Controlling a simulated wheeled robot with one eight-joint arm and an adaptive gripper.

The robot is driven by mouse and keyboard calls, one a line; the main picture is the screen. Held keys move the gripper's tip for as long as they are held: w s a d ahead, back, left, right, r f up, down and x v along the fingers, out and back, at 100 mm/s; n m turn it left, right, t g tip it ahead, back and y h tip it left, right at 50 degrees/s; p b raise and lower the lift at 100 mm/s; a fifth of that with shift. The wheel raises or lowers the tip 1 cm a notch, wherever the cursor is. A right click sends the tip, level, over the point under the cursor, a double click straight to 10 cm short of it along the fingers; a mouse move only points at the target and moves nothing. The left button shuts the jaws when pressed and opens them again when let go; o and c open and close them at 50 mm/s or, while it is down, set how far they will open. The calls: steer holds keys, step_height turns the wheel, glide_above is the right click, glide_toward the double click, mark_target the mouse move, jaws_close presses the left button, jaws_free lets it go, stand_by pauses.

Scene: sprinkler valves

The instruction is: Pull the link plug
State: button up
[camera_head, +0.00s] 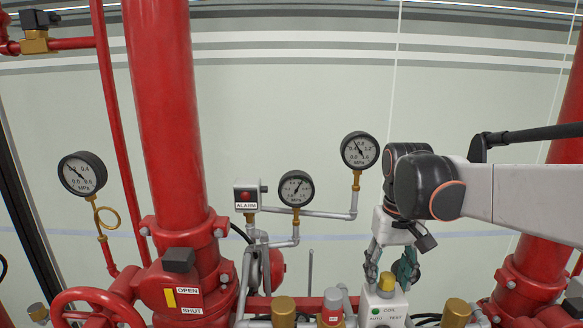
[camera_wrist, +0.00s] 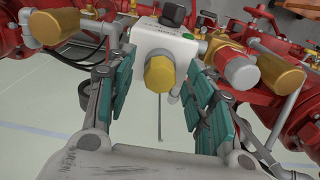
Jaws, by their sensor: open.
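My gripper (camera_head: 388,272) is open and points down over a white coil box (camera_head: 388,308) marked COIL, AUTO and TEST. A brass cap (camera_head: 386,282) shows between the fingers in the head view. In the wrist view the teal-padded fingers (camera_wrist: 160,75) stand apart on either side of a yellow-brass hex cap (camera_wrist: 159,73) in front of the white box (camera_wrist: 150,38). A black knob (camera_wrist: 174,13) sits on the box's far side. No finger visibly grips anything. No part is labelled as the link plug, so I cannot tell which one it is.
Red pipes and brass fittings crowd around the box. A red cap (camera_wrist: 238,70) and a brass cap (camera_wrist: 282,75) lie right of the fingers. An ALARM box (camera_head: 247,197), pressure gauges (camera_head: 359,151) and a red valve wheel (camera_head: 95,308) stand to the left.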

mark_target(388, 276)
jaws_close()
steer(key=shift+r, duration=0.1)
steer(key=shift+r+p, duration=1.85)
steer(key=shift+r, duration=1.1)
